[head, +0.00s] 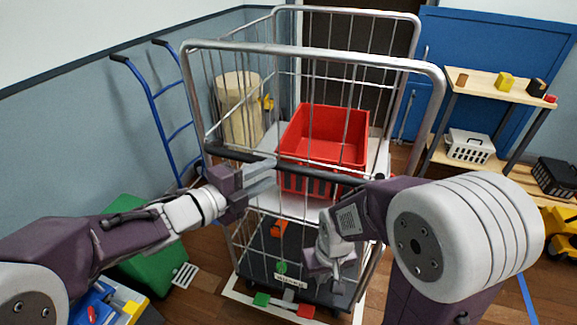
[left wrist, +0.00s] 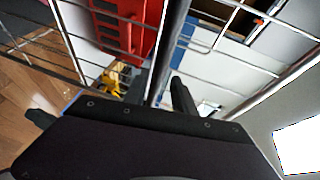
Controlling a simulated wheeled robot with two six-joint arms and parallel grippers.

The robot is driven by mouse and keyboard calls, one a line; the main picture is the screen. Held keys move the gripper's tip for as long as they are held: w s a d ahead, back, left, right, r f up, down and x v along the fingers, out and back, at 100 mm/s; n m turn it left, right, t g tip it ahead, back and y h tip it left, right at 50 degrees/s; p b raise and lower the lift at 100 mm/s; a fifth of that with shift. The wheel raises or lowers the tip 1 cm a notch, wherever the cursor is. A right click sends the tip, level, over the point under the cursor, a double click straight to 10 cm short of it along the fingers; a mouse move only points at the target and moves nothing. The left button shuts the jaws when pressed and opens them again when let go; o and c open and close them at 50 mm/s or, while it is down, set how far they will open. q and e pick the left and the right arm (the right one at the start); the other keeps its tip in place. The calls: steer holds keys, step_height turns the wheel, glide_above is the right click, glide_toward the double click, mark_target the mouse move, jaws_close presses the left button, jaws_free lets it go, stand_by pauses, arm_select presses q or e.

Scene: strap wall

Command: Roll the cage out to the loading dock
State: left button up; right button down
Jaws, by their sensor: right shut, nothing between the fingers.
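The roll cage (head: 312,51) stands upright in front of me, with a silver tube frame, wire sides and a dark front bar (head: 323,173). My right gripper (head: 331,272) is shut, empty and low before the cage.
A blue hand truck (head: 165,110) leans at the left wall. A green box (head: 150,262) lies on the floor at left. A shelf (head: 497,88) with small blocks and baskets stands at right. A dark door (head: 345,71) is behind the cage.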

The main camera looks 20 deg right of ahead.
arm_select(q)
steer(key=x, duration=0.9)
steer(key=shift+b, duration=0.35)
steer(key=shift+a+f, duration=0.1)
steer(key=shift+s, duration=0.1)
jaws_close()
stand_by(0.6)
